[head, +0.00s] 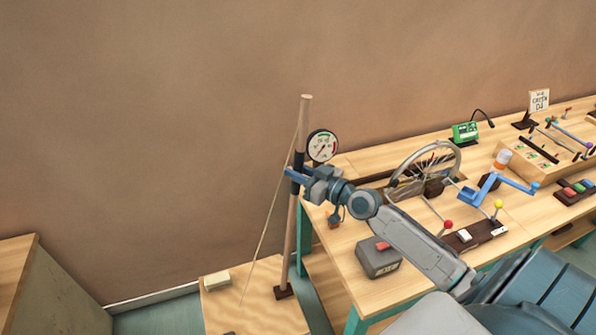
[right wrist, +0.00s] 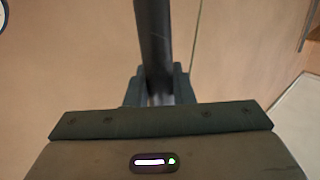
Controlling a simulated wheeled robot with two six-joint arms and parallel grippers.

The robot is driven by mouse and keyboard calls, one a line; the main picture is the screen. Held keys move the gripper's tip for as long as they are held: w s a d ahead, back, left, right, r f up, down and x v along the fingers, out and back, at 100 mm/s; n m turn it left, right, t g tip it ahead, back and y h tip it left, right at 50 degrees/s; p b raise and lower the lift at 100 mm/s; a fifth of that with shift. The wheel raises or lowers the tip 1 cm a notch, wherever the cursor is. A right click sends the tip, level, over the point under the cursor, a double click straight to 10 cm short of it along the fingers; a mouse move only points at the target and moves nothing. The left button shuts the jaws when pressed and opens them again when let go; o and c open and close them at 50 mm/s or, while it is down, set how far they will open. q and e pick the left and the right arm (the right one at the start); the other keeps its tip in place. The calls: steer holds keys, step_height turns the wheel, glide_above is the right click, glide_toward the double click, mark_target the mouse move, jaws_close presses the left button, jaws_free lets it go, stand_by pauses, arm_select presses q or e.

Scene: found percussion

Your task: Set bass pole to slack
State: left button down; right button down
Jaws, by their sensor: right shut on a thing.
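The bass pole (head: 292,235) is a wooden pole with a dark grip sleeve (head: 299,160). It stands nearly upright, leaning slightly right at the top, on a dark foot on a low wooden platform. A thin string (head: 262,235) runs from high on the pole down to the platform at the left. A round white dial (head: 322,146) with a needle stands beside the pole. My right gripper (head: 296,174) is shut on the pole at its dark sleeve. The right wrist view shows the dark sleeve (right wrist: 153,40) between the fingers. My left gripper is not in view.
A workbench (head: 340,250) at the right holds a grey box with a red button (head: 378,258), a bicycle wheel (head: 424,165), a blue crank (head: 490,187) and levers. A small pale block (head: 216,281) lies on the platform. The wall side left of the pole is clear.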

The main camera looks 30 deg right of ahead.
steer(key=w+a+f+n+g+h+p, duration=0.1)
steer(key=w+a+n+p, duration=0.1)
steer(key=a, duration=1.4)
steer(key=shift+w+f+g+p, duration=0.15)
steer(key=shift+w+g+p, duration=0.25)
steer(key=shift+w+p, duration=0.4)
steer(key=c, duration=1.5)
jaws_free()
steer(key=shift+a, duration=0.15)
steer(key=shift+o, duration=1.1)
steer(key=shift+w+a, duration=0.15)
steer(key=shift+a, duration=0.1)
steer(key=shift+r, duration=0.2)
